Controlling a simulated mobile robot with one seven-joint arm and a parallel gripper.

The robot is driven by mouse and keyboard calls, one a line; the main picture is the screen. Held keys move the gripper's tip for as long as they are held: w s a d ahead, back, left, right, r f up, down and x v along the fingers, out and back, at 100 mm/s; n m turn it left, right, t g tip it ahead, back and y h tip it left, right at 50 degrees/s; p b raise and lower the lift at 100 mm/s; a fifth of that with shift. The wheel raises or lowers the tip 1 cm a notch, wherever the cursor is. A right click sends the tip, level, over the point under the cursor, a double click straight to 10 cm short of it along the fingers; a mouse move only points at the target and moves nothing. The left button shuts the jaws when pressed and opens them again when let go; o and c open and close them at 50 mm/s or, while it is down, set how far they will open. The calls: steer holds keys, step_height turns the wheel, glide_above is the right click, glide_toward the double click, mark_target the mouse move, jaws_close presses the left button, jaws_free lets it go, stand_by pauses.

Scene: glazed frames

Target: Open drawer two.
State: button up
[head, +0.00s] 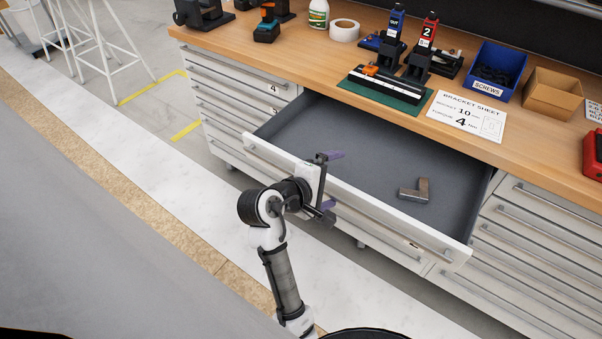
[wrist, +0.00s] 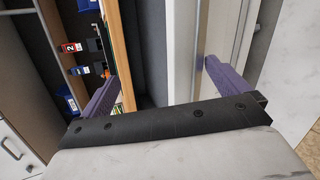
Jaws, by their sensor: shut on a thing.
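A wide drawer (head: 385,165) under the workbench stands open, its grey inside showing. Its white front carries a long handle (head: 437,254). I cannot read a number on it. My gripper (head: 335,180) is at the drawer front, left of its middle, one purple finger above and one lower down. The wrist view shows the two fingers (wrist: 160,85) on either side of the pale drawer front (wrist: 180,50).
An L-shaped metal bracket (head: 414,190) lies in the drawer. Closed drawers stand left (head: 235,95) and right (head: 540,235). The wooden benchtop (head: 330,75) holds a green mat (head: 350,88), a blue screws bin (head: 497,70), a cardboard box (head: 552,97) and a paper sheet (head: 466,116).

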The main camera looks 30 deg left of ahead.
steer(key=shift+s+r+p, duration=0.2)
steer(key=shift+s+p, duration=0.1)
steer(key=shift+s, duration=0.65)
steer(key=shift+s+r+p, duration=0.25)
steer(key=shift+s+p, duration=0.1)
steer(key=shift+s, duration=0.6)
steer(key=shift+s+r+p, duration=0.2)
steer(key=shift+s+p, duration=0.1)
steer(key=shift+s, duration=0.65)
steer(key=shift+s+r, duration=0.1)
steer(key=shift+s, duration=0.25)
steer(key=c, duration=0.8)
steer(key=shift+s, duration=0.45)
steer(key=c, duration=0.5)
steer(key=shift+s+f+p, duration=0.2)
steer(key=shift+s+p, duration=0.4)
steer(key=shift+s, duration=1)
steer(key=shift+s+f+p, duration=0.2)
steer(key=shift+s+p, duration=0.4)
steer(key=shift+s, duration=0.95)
steer(key=shift+r+p, duration=0.15)
steer(key=shift+p, duration=0.3)
